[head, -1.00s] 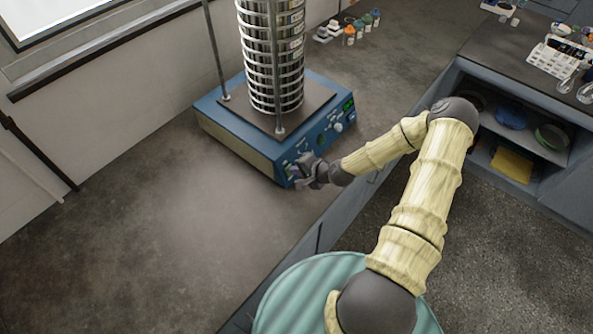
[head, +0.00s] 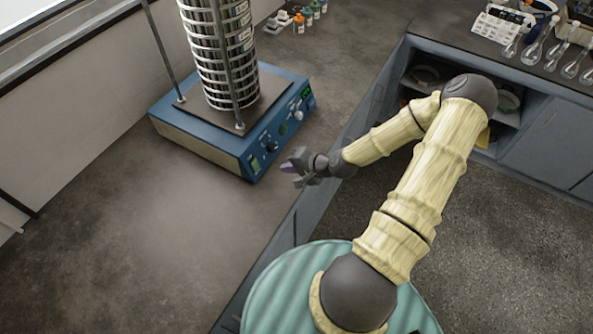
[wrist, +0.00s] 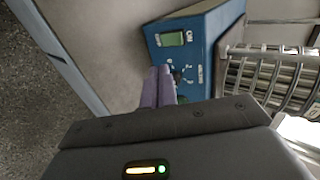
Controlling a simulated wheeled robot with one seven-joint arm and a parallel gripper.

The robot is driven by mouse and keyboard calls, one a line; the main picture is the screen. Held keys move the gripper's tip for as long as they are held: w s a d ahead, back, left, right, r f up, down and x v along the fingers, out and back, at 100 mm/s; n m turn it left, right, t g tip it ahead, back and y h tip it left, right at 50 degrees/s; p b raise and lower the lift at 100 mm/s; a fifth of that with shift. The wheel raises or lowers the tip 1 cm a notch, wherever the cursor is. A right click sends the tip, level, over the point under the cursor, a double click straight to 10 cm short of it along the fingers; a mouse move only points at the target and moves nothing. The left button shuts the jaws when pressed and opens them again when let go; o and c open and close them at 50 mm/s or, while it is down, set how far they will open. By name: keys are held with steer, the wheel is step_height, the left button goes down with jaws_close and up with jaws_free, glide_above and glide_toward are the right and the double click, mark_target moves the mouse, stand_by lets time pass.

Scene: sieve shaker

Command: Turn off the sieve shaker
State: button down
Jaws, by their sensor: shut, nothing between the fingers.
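The sieve shaker is a blue box (head: 225,160) on the bench, with a stack of round metal sieves (head: 222,60) on top between upright rods. Its front panel carries a green rocker switch (head: 255,163) at the near corner, plus knobs and a small green display (head: 306,92). In the wrist view the switch (wrist: 172,39) is on the blue panel, with "ON" printed beside it. My gripper (head: 287,167) is shut and empty, in front of the panel and apart from it. In the wrist view its purple fingertips (wrist: 159,75) are together and partly cover the panel's knob.
The grey bench top (head: 120,240) is clear in front and left of the shaker. Small bottles (head: 299,20) stand behind it. Glassware (head: 545,45) and a white rack (head: 503,22) stand on the right-hand counter, above open shelves.

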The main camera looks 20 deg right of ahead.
steer(key=shift+f+v, duration=0.2)
steer(key=shift+v, duration=1.15)
steer(key=shift+s+d, duration=0.1)
steer(key=shift+d, duration=0.05)
steer(key=shift+s, duration=0.1)
steer(key=s+a+r+n+g+h, duration=0.2)
steer(key=s+r+n, duration=0.3)
steer(key=r, duration=0.4)
steer(key=s+a+r+n+g+h, duration=0.3)
steer(key=s+a+r+n+h, duration=0.1)
steer(key=r, duration=0.5)
steer(key=shift+s+a+r+n+g, duration=0.3)
steer(key=shift+s+a+n, duration=0.25)
steer(key=shift+s+n, duration=0.45)
steer(key=shift+s, duration=0.15)
